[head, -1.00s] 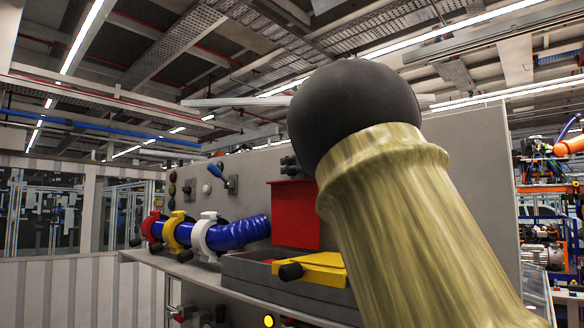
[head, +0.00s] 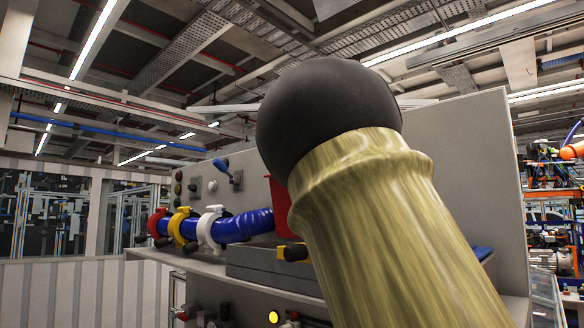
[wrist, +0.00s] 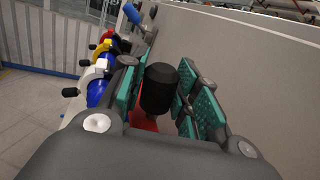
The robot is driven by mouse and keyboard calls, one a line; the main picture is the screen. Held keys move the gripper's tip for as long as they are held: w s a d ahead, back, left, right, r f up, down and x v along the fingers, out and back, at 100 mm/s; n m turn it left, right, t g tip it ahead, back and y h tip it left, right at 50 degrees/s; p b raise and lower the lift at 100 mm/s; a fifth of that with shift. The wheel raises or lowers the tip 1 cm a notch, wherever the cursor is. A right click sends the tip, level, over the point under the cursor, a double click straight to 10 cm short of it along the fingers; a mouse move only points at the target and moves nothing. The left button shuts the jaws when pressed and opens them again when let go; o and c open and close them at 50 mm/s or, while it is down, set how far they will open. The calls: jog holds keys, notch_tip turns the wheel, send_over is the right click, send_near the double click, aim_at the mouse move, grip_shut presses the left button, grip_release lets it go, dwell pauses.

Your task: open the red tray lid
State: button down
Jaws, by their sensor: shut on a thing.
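The red tray lid (head: 281,205) stands up steeply above the grey tray box (head: 262,264) in the head view, mostly hidden behind my arm. A strip of its red surface (wrist: 146,122) shows between the fingers in the wrist view. My gripper (wrist: 160,98) has its green pads on either side of a black cylindrical knob (wrist: 160,88), shut on it. The knob stands in front of the red surface. My gripper is hidden in the head view.
A yellow lid (head: 292,253) lies on the box. Left of it, a blue hose (head: 243,226) with red, yellow and white clamps runs along the shelf. A grey panel (head: 460,170) rises behind. Part of something blue (head: 483,253) shows right of my arm.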

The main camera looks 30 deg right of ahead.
jog(key=shift+a+f, duration=0.15)
jog(key=shift+f, duration=0.05)
jog(key=c, duration=1.4)
grip_release()
jog(key=shift+r, duration=0.1)
jog(key=s, duration=1.2)
jog(key=shift+d+f, duration=0.2)
jog(key=shift+d, duration=0.15)
jog(key=shift+w, duration=0.1)
